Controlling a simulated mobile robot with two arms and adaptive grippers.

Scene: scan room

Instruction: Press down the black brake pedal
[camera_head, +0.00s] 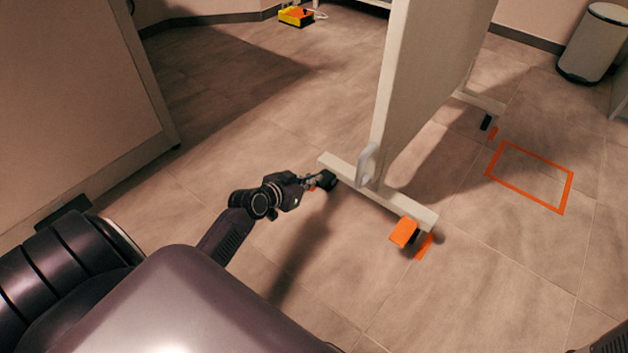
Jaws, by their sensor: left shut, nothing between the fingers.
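A black brake pedal (327,180) is at the left end of the near foot bar (398,205) of an upright wheeled screen (425,75). The wheel at that end is mostly hidden. My left gripper (312,182) reaches in from the left and is shut and empty. Its fingertips are right beside the black pedal; whether they touch it I cannot tell. My right gripper is not in view.
The screen's far foot has another dark caster part (486,122). An orange rectangle (530,178) is marked on the floor at right. A bin (592,45) stands at the back right, and a yellow and orange object (296,16) lies at the back. The floor around my left gripper is clear.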

